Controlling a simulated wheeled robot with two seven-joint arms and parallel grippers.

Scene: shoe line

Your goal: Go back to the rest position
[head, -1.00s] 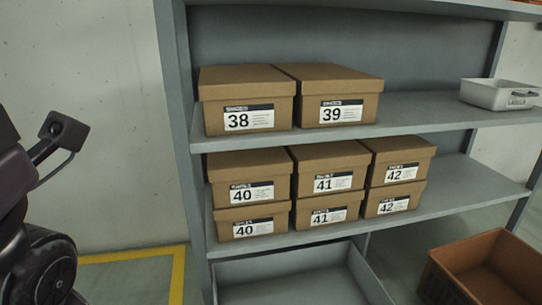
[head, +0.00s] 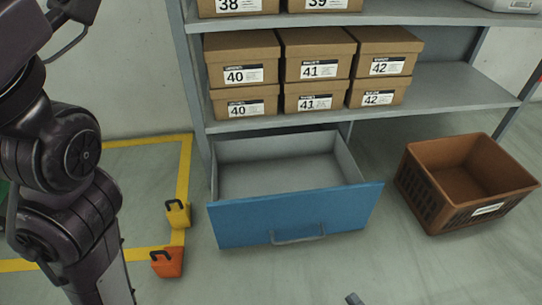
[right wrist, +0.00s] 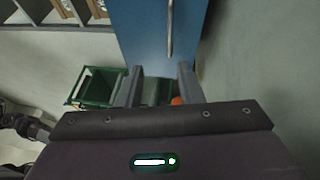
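My right gripper (right wrist: 160,68) shows in the right wrist view with its two fingers apart and nothing between them. In the head view only a small tip of it (head: 354,298) shows at the bottom edge, in front of the blue drawer and apart from it. My left arm fills the left side of the head view, but its gripper is not visible. The blue-fronted drawer (head: 290,217) is pulled out under the shelves and its inside is empty. Its handle (head: 298,236) also shows in the right wrist view (right wrist: 170,30), clear of my fingers.
Shoe boxes (head: 316,68) marked 40, 41 and 42 stand stacked on the lower shelf (head: 450,93). A brown crate (head: 420,194) stands on the floor at right. Yellow (head: 177,216) and orange (head: 167,264) objects lie near the yellow floor line. A green crate (right wrist: 93,86) shows in the right wrist view.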

